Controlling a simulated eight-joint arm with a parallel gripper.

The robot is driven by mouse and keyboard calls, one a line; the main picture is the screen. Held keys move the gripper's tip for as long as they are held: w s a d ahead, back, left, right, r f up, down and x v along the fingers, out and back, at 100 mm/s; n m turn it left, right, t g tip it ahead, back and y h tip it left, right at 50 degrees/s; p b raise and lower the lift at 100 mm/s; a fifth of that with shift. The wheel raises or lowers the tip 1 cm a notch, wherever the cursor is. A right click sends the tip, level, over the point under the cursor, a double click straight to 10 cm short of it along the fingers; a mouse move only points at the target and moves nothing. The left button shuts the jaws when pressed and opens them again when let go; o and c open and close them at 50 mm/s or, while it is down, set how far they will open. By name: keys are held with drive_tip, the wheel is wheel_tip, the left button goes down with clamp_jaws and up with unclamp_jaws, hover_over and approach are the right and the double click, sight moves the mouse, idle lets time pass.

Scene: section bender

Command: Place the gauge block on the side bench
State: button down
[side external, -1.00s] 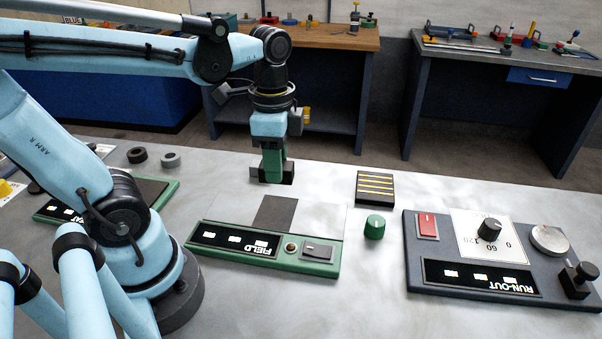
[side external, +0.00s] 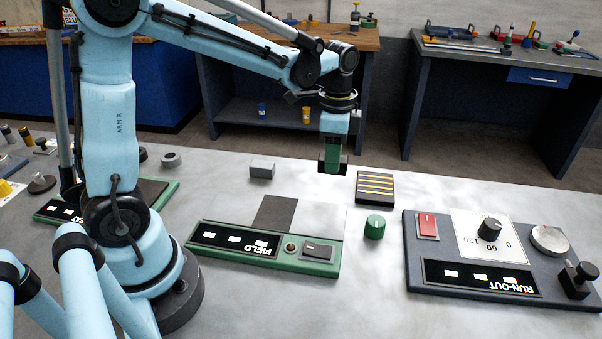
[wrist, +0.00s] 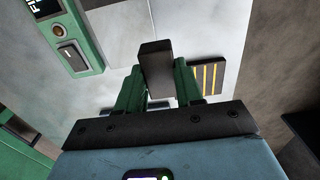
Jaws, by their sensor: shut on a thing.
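My gripper (side external: 333,168) is above the far edge of the light worktable, left of the black block with yellow stripes. In the wrist view its green fingers are shut on a dark, plain block (wrist: 155,68), which sticks out past their tips. I cannot tell for certain which block is the gauge block. Two benches stand behind: a wood-topped one (side external: 365,38) and a grey-topped one (side external: 440,64) to the right. Both have free top near their front edges.
The green FIELD panel (side external: 215,238), a green knob (side external: 375,227), the yellow-striped block (side external: 375,186) and the dark RUN-OUT panel (side external: 415,262) occupy the worktable. A floor gap (side external: 440,150) separates it from the benches. Tools stand along the benches' backs.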

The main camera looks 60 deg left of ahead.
hover_over(318, 181)
wheel_tip(318, 181, down, 5)
drive_tip(key=shift+r, duration=0.1)
drive_tip(key=shift+a+f, duration=0.1)
drive_tip(key=shift+f, duration=2)
drive_tip(key=shift+f, duration=0.2)
drive_tip(key=c, duration=0.7)
unclamp_jaws()
drive_tip(key=shift+c, duration=0.2)
drive_tip(key=shift+r, duration=0.1)
